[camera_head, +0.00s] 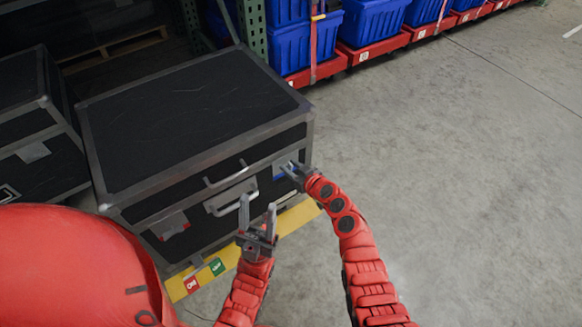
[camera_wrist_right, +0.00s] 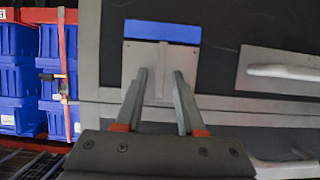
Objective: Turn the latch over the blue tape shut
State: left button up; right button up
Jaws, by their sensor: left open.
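A black case (camera_head: 190,120) with grey metal edges stands on the floor. On its front, at the right end, is a grey latch (camera_wrist_right: 134,62) with a strip of blue tape (camera_wrist_right: 162,31) beside it. My right gripper (camera_head: 289,170) is at this latch and partly hides it in the head view. In the right wrist view its fingers (camera_wrist_right: 160,72) are apart, one on each side of a thin upright ridge of the latch; I cannot tell whether they touch it. My left gripper (camera_head: 258,204) is open and empty in front of the case's middle.
A second latch with red tape (camera_head: 173,226) is at the case's front left. Handles (camera_head: 231,198) sit between the latches. A yellow strip (camera_head: 240,251) runs along the case's foot. Another black case (camera_head: 30,125) stands left. Blue totes (camera_head: 372,22) stand behind. The floor at right is clear.

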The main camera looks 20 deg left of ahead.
grip_shut()
